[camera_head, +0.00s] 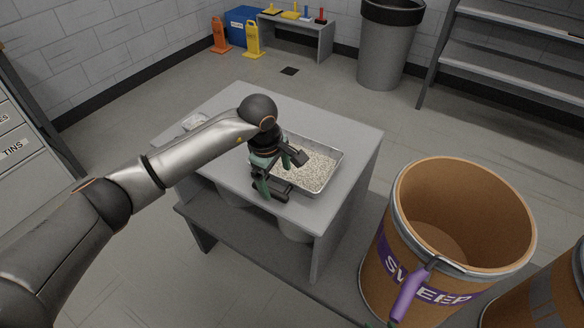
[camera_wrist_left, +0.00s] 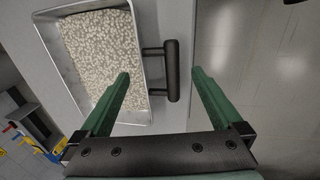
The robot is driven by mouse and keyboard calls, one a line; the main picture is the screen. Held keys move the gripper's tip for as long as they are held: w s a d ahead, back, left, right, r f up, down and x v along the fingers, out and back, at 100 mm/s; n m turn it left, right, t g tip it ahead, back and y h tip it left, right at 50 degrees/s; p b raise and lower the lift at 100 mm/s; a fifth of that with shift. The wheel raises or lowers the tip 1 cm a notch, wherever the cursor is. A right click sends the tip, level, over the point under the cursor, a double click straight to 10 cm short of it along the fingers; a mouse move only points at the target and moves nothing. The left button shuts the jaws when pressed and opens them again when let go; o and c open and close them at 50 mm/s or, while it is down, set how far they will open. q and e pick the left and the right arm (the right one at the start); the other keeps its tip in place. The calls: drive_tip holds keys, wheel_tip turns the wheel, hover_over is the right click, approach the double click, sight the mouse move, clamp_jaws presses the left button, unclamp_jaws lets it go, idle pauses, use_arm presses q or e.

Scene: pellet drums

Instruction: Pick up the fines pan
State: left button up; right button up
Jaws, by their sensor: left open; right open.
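The fines pan (camera_head: 316,182) is a shallow metal tray filled with pale pellets. It lies on the grey table and also shows in the left wrist view (camera_wrist_left: 43,55). A dark bar handle (camera_wrist_left: 171,70) on two short posts sticks out from its side. My left gripper (camera_head: 280,172) is over the handle side of the pan, open and empty. In the left wrist view its green fingertips (camera_wrist_left: 160,75) appear on either side of the handle; whether they touch it cannot be told. My right gripper does not show clearly.
A grey bin (camera_head: 386,55) stands farther back.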

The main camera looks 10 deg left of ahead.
use_arm(q)
drive_tip(key=f, duration=0.2)
drive_tip(key=w+f, duration=0.1)
drive_tip(key=f, duration=0.1)
drive_tip(key=shift+a, duration=0.1)
drive_tip(key=shift+r, duration=0.1)
clamp_jaws()
idle(0.6)
